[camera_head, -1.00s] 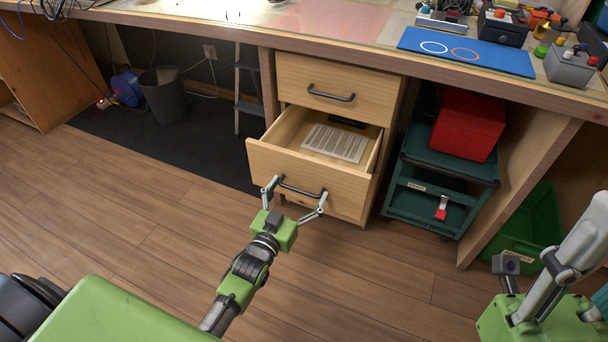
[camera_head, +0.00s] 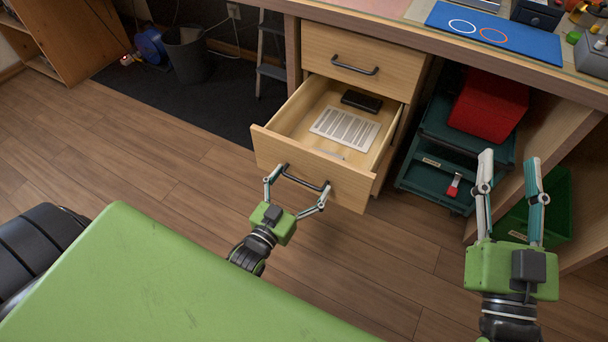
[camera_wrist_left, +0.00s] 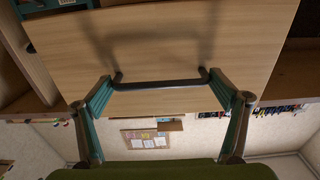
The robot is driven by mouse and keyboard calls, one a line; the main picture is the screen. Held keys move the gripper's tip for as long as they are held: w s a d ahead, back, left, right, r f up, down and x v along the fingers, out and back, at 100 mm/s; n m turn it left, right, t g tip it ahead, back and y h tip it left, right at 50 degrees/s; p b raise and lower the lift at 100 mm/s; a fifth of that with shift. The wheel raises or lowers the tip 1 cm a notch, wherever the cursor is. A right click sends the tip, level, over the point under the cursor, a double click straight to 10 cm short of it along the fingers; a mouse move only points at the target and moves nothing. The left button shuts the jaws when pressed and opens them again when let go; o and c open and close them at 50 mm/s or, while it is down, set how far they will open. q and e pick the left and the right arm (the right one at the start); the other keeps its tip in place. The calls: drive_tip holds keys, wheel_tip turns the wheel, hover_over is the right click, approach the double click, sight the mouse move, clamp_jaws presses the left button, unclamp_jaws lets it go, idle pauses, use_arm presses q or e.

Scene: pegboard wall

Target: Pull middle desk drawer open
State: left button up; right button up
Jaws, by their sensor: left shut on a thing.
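The middle drawer (camera_head: 272,146) is pulled well out below the closed top drawer (camera_head: 340,58). Inside lie a printed sheet (camera_head: 345,128) and a dark flat object (camera_head: 361,101). My left gripper (camera_head: 304,177) is shut on the drawer's dark bar handle (camera_head: 306,183), with one finger at each end. In the left wrist view the handle (camera_wrist_left: 160,85) spans between the two fingers, against the wooden drawer front (camera_wrist_left: 150,45). My right gripper (camera_head: 510,158) is empty and open at the right, with its fingers apart and pointing up the picture.
A teal cart (camera_head: 432,170) with a red box (camera_head: 490,105) stands right of the drawers, near a green bin (camera_head: 560,200). A dark wastebasket (camera_head: 187,55) stands on a black mat at the left. The wooden floor before the drawers is clear.

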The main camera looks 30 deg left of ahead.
use_arm(q)
drive_tip(key=shift+s+d, duration=0.1)
drive_tip(key=shift+d, duration=0.05)
drive_tip(key=o, duration=1.3)
drive_tip(key=s, duration=1.2)
drive_tip(key=shift+a, duration=0.2)
